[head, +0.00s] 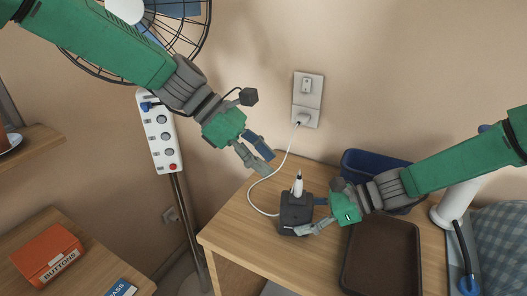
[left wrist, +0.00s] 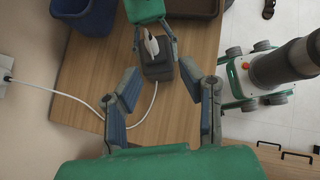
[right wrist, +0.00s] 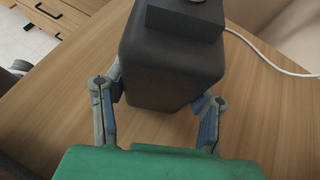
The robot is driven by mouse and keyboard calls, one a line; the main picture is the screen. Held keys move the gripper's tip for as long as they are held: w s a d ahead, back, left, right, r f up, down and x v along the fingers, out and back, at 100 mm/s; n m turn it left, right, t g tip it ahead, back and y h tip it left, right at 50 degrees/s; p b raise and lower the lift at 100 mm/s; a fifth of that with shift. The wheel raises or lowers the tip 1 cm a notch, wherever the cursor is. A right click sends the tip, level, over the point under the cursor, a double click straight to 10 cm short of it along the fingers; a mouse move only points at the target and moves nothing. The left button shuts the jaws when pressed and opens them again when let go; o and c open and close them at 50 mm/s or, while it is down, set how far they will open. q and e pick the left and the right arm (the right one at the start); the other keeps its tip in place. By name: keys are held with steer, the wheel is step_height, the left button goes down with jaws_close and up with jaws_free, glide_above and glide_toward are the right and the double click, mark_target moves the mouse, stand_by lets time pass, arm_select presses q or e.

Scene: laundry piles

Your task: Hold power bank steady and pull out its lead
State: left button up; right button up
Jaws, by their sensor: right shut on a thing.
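The power bank (head: 296,213) is a dark grey block standing on the wooden bedside table, with a white upright piece (head: 298,184) on top. A white lead (head: 254,190) loops from the wall socket down to the block's left side; its joint there is not clear. My right gripper (head: 310,215) is shut on the power bank, with its fingers on opposite sides in the right wrist view (right wrist: 160,95). My left gripper (head: 257,158) is open and empty, above and left of the block. In the left wrist view, the power bank (left wrist: 159,70) shows between its fingers.
A brown tray (head: 383,258) and a blue bin (head: 375,168) are to the right. A power strip (head: 159,135) and a fan (head: 190,25) stand left. The table's left front (head: 232,236) is clear.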

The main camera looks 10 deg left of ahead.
mark_target(294, 194)
arm_select(q)
steer(key=shift+w+x, duration=0.2)
steer(key=shift+x, duration=1.15)
steer(key=shift+w+x, duration=0.25)
steer(key=shift+x, duration=1.15)
steer(key=shift+w+x, duration=0.2)
steer(key=shift+x, duration=1.15)
steer(key=shift+d+r, duration=0.15)
steer(key=shift+d, duration=0.05)
jaws_close()
steer(key=shift+r, duration=0.1)
step_height(294, 194, up, 7)
